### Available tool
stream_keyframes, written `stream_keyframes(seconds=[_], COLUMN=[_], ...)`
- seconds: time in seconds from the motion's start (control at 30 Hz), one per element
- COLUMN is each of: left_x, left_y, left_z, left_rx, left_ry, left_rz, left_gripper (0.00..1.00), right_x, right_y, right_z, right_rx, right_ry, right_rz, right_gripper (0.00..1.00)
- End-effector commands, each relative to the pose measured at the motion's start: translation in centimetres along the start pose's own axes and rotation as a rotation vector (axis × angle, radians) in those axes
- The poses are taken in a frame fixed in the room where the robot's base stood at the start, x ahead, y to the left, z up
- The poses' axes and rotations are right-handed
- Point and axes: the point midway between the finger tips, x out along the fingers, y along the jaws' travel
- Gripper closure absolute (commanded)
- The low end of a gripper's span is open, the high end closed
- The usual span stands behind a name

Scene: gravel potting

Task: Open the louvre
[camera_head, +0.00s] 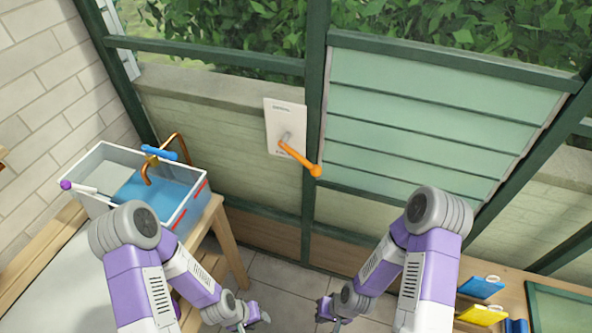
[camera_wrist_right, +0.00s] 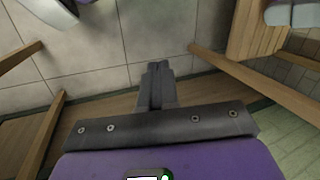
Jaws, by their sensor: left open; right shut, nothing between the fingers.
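The louvre (camera_head: 415,125) is a panel of several pale green slats in a dark green frame at the right of the window wall. Its slats lie flat against each other. An orange crank handle (camera_head: 298,157) sits on a white plate (camera_head: 284,112) on the post left of the louvre, its arm slanting down to the right and ending in a round knob. My left gripper (camera_head: 262,318) is open and empty, low over the floor. My right gripper (camera_head: 324,312) is shut and empty, low and below the crank. The right wrist view shows its closed fingers (camera_wrist_right: 156,82) over floor tiles.
A clear basin (camera_head: 190,213) with blue water, a copper tap (camera_head: 150,170) and a blue tap handle (camera_head: 160,152) stands on a wooden bench at the left. A shelf at the lower right holds a yellow item (camera_head: 482,315) and a blue item (camera_head: 480,287). The space before the crank is clear.

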Motion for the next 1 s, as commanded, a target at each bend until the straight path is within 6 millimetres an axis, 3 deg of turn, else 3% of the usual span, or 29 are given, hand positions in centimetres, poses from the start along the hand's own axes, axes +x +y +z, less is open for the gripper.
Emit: stream_keyframes(seconds=[0.17, 0.27, 0.37, 0.47, 0.57, 0.67, 0.73, 0.77, 0.87, 0.9, 1.0], left_x=[0.2, 0.7, 1.6, 2.7, 3.8, 4.8, 5.6, 5.9, 6.9, 7.2, 8.0], left_y=[-0.1, -0.3, -0.6, -1.0, -1.4, -1.8, -2.1, -2.2, -2.6, -2.7, -3.0], left_z=[0.0, -0.1, -0.1, -0.2, -0.2, -0.3, -0.3, -0.3, -0.4, -0.4, -0.4], left_rx=[0.000, 0.000, 0.000, 0.000, 0.000, 0.000, 0.000, 0.000, 0.000, 0.000, 0.000], left_ry=[0.000, 0.001, 0.001, 0.001, 0.001, 0.001, 0.001, 0.001, 0.001, 0.001, 0.001], left_rz=[0.000, 0.000, 0.000, 0.000, 0.000, 0.000, 0.000, 0.000, 0.000, 0.000, 0.000], left_gripper=[0.57, 0.57, 0.57, 0.57, 0.57, 0.57, 0.57, 0.57, 0.57, 0.57, 0.57], right_x=[0.5, 1.9, 4.3, 6.5, 7.3, 6.6, 5.1, 4.2, 0.6, -1.0, -4.9], right_y=[-0.1, -0.4, 0.0, 1.8, 4.5, 6.4, 6.1, 5.5, 0.8, -2.0, -10.0], right_z=[0.1, 0.3, 0.7, 0.2, -2.3, -7.2, -11.8, -13.9, -20.5, -22.4, -25.2], right_rx=[-0.027, -0.131, -0.327, -0.587, -0.850, -1.081, -1.218, -1.267, -1.380, -1.400, -1.387], right_ry=[-0.018, -0.082, -0.208, -0.365, -0.513, -0.620, -0.657, -0.661, -0.615, -0.572, -0.411], right_rz=[0.001, 0.008, 0.054, 0.178, 0.392, 0.689, 0.942, 1.061, 1.488, 1.658, 2.046], right_gripper=[1.00, 1.00, 1.00, 1.00, 1.00, 1.00, 1.00, 1.00, 1.00, 1.00, 1.00])
